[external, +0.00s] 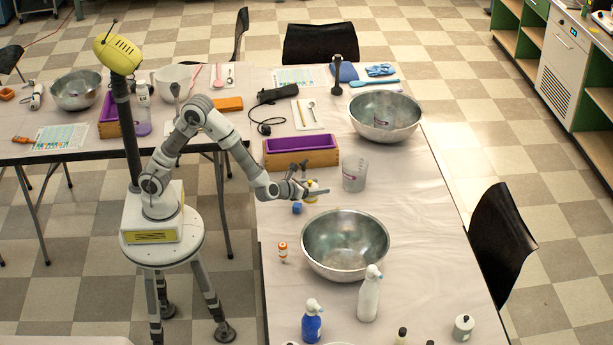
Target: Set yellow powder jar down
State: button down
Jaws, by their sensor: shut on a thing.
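The yellow powder jar (312,186) is small and mostly hidden by my gripper (314,192). My gripper reaches in from the left over the right-hand table (400,215) and is shut on the jar. The jar is behind the near metal bowl and left of a clear beaker. I cannot tell whether its base touches the table.
A large metal bowl (345,244) stands just in front of my gripper. A clear beaker (355,173) is close on the right, and a small blue item (297,208) is close on the left. A wooden box with purple lining (300,158) stands behind. The table's right side is clear.

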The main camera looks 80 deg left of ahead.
jog(key=s+d+n+y, duration=0.1)
jog(key=s+d, duration=1.4)
jog(key=s, duration=0.2)
jog(key=shift+g, duration=0.3)
jog(key=b+x, duration=0.1)
jog(key=x, duration=0.3)
jog(key=s+f+b+x, duration=0.1)
jog(key=x, duration=0.3)
jog(key=b+x, duration=0.2)
jog(key=x, duration=0.2)
jog(key=shift+a+f, duration=0.35)
jog(key=shift+f, duration=0.1)
jog(key=shift+w+f+b, duration=0.1)
jog(key=shift+f+b, duration=0.85)
jog(key=shift+f, duration=1)
jog(key=shift+f, duration=0.15)
grip_release()
